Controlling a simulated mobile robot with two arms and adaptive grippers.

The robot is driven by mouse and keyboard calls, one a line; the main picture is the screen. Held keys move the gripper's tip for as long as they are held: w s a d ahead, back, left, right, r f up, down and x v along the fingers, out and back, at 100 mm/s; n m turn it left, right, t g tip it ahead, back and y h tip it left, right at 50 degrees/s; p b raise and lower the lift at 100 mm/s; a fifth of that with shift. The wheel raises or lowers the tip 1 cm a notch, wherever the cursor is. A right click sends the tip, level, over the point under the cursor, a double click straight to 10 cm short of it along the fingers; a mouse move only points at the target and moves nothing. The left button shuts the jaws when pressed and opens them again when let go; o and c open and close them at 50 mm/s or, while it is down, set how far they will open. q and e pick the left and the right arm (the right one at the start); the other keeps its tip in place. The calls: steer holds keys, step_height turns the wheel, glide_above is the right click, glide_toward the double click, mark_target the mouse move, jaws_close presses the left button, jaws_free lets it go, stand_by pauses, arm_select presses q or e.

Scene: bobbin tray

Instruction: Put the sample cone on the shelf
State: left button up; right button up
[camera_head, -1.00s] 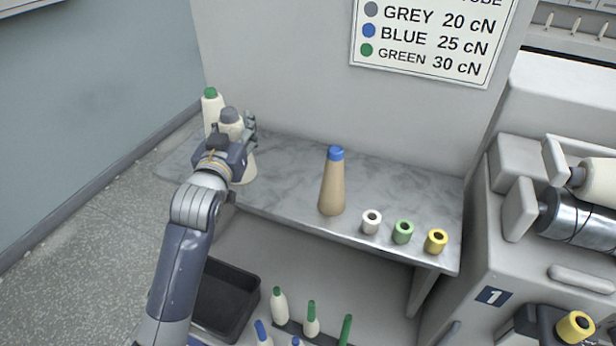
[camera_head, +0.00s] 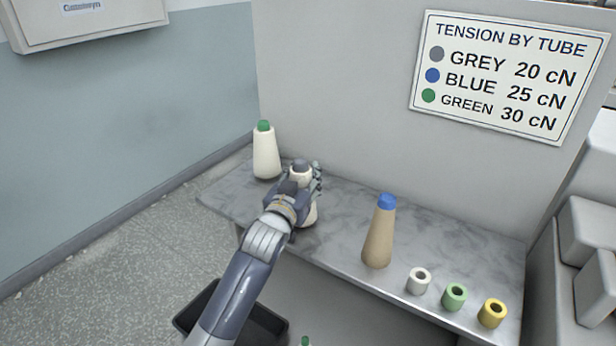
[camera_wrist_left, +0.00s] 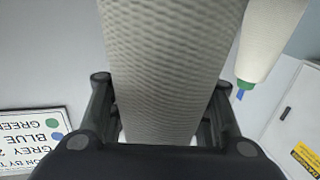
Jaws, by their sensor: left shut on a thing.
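My left gripper (camera_head: 304,184) is shut on a cream yarn cone with a grey top (camera_head: 300,171), near the left part of the grey marbled shelf (camera_head: 335,205). In the left wrist view this cone (camera_wrist_left: 170,60) fills the space between the fingers. The gripper hides much of the cone in the head view, and I cannot tell whether its base touches the shelf. A cream cone with a green top (camera_head: 265,152) stands at the shelf's left end. A tan cone with a blue top (camera_head: 379,235) stands to the right. My right gripper is out of view.
White (camera_head: 418,281), green (camera_head: 454,297) and yellow (camera_head: 492,313) small tubes stand along the shelf's right front. A tension sign (camera_head: 505,75) hangs on the panel behind. A black bin (camera_head: 262,325) is on the floor below. The shelf is bare between the held cone and tan cone.

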arm_select(q)
steer(key=shift+f, duration=0.2)
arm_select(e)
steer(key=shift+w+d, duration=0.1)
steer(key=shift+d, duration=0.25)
arm_select(q)
steer(key=o, duration=1.4)
steer(key=shift+f, duration=0.1)
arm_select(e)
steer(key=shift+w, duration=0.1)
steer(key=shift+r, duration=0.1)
